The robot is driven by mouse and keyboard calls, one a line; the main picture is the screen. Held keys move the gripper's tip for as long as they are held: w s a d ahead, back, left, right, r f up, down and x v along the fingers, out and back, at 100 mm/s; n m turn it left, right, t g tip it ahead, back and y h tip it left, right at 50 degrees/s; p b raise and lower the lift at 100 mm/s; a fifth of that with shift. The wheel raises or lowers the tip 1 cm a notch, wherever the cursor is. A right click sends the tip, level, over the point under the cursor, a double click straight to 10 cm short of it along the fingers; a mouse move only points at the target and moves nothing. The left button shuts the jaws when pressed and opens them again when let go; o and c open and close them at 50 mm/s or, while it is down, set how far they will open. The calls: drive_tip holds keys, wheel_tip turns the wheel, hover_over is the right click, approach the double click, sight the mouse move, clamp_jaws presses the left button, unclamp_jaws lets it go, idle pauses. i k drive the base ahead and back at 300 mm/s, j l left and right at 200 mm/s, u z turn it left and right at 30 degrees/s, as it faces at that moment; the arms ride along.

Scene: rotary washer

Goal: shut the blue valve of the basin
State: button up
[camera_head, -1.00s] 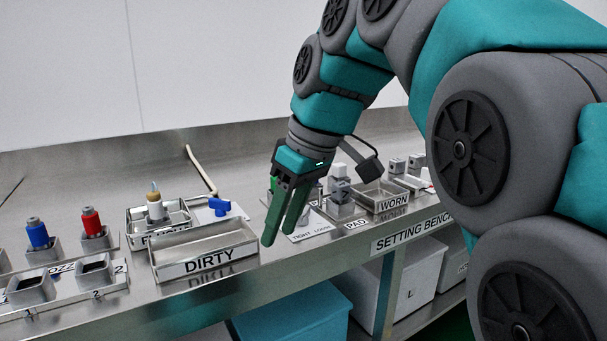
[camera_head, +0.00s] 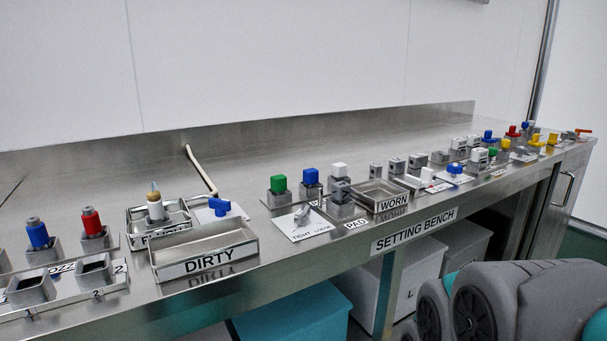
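A blue valve (camera_head: 219,206) with a lever handle sits on a pale plate, just right of the small metal basin (camera_head: 133,240). A beige pipe (camera_head: 201,170) rises behind the valve and leans toward the back wall. A nozzle-like piece with a tan tip (camera_head: 155,205) stands in the basin. The handle is small in this view, so I cannot tell whether the valve is open or shut. My gripper is out of view. Only grey and teal links of my arm show at the lower right.
The "DIRTY" tray (camera_head: 207,264) stands in front of the basin and valve. A tight/loose plate (camera_head: 302,224) lies to the right, with green (camera_head: 278,183), blue (camera_head: 311,177) and white-topped blocks behind it. Red (camera_head: 91,222) and blue (camera_head: 38,236) nozzles stand at the left.

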sight(221, 206)
drive_tip(key=u, duration=1.3)
